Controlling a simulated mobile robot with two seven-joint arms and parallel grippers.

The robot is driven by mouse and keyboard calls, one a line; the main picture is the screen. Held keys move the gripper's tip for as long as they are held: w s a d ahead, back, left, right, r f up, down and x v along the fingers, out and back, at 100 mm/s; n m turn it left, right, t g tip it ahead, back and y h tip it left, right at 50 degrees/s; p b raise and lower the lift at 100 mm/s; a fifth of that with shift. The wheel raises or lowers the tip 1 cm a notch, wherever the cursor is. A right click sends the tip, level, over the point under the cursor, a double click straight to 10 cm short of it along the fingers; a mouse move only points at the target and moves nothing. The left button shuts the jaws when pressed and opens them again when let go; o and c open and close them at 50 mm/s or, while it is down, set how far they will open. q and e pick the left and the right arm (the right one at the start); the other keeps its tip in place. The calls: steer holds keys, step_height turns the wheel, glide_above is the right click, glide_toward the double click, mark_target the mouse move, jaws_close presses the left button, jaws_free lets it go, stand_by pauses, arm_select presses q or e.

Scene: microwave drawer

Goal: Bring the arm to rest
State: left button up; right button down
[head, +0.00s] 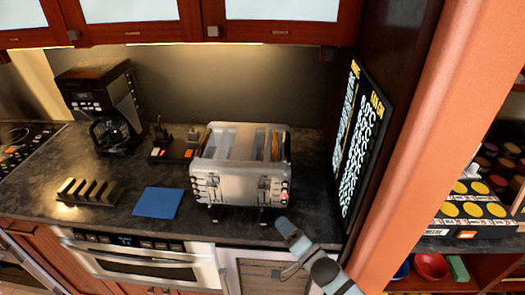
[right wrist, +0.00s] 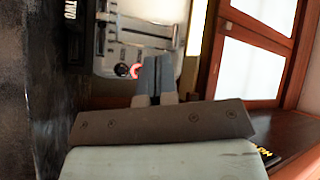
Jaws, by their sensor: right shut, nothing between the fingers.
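My right arm comes in from the lower right of the head view. Its gripper (head: 281,224) is in front of the lower right corner of the silver toaster (head: 230,185), by the counter's front edge. In the right wrist view the two grey fingers (right wrist: 154,72) are together with nothing between them. They point toward the toaster's front (right wrist: 138,35), near a red-lit knob (right wrist: 136,71). I cannot tell whether they touch it. My left gripper is not in view.
A black coffee maker (head: 103,105), a slotted rack (head: 88,191) and a blue mat (head: 158,202) are on the dark counter left of the toaster. A black lettered board (head: 360,145) and an orange post (head: 425,150) stand to the right. An oven (head: 140,264) is below.

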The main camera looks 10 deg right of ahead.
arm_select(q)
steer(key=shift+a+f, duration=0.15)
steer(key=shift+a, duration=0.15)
arm_select(e)
steer(key=s+d+f+n+g+h, duration=0.2)
steer(key=s+f, duration=0.4)
steer(key=s, duration=0.5)
steer(key=s+d+f+n+g+h, duration=0.2)
steer(key=s+f+n+g+h, duration=0.2)
steer(key=s, duration=0.7)
step_height(320, 180, down, 2)
steer(key=n+g, duration=0.1)
steer(key=n, duration=0.2)
steer(key=shift+s+f, duration=0.2)
steer(key=shift+s, duration=0.2)
